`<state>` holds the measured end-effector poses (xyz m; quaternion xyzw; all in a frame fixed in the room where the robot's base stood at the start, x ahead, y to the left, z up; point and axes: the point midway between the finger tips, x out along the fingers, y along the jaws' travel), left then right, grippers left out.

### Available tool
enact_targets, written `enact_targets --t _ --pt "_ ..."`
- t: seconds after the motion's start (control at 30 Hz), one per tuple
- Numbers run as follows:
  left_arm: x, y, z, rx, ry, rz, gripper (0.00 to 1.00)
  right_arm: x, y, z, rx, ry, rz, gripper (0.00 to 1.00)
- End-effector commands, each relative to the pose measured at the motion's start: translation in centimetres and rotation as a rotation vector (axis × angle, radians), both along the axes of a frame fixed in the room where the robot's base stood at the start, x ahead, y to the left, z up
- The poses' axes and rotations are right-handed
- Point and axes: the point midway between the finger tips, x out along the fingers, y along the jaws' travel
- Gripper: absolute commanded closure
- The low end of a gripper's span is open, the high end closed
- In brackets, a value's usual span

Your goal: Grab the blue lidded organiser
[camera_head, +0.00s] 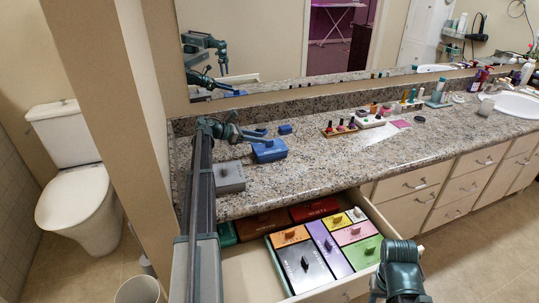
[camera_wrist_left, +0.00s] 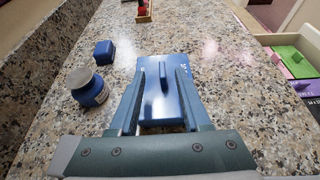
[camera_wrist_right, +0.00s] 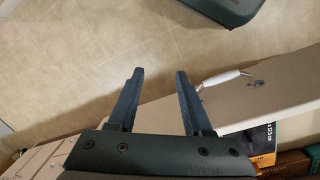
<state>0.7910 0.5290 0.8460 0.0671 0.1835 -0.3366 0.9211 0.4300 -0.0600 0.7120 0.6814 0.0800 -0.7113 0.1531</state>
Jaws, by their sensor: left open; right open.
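The blue lidded organiser (camera_head: 269,151) sits on the granite counter, left of its middle. In the left wrist view the organiser (camera_wrist_left: 174,112) lies ahead of the palm, with a raised blue handle (camera_wrist_left: 163,76) on its lid. My left gripper (camera_head: 252,134) is open above it. Its fingers (camera_wrist_left: 160,72) lie on either side of the handle in that view, with nothing clamped; whether they touch the lid I cannot tell. My right gripper (camera_wrist_right: 160,71) is open and empty, over the floor near the drawer front.
A grey box (camera_head: 230,178) stands by my left arm. A blue jar (camera_wrist_left: 87,86) and small blue box (camera_wrist_left: 103,52) stand left of the organiser. An open drawer (camera_head: 383,222) holds several coloured boxes. A bottle tray (camera_head: 340,130) stands farther right.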

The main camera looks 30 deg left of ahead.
Motion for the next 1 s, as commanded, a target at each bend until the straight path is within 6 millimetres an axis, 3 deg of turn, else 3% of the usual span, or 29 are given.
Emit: enact_targets --t 0.37,0.73,0.97,1.0 --pt "0.8 -0.8 -0.6 0.000 0.000 -0.001 0.53 0.0 0.0 -0.6 0.000 0.000 0.000 0.50" --pt "3.9 -3.6 -2.6 0.001 -0.001 0.000 0.53 0.0 0.0 -2.6 0.000 0.000 0.000 0.50" --pt "4.0 -3.7 -2.5 0.000 0.000 0.000 0.53 0.0 0.0 -2.5 0.000 0.000 0.000 0.50" --pt "4.0 -3.7 -2.5 0.000 0.000 0.000 0.60 0.0 0.0 -2.5 0.000 0.000 0.000 0.50"
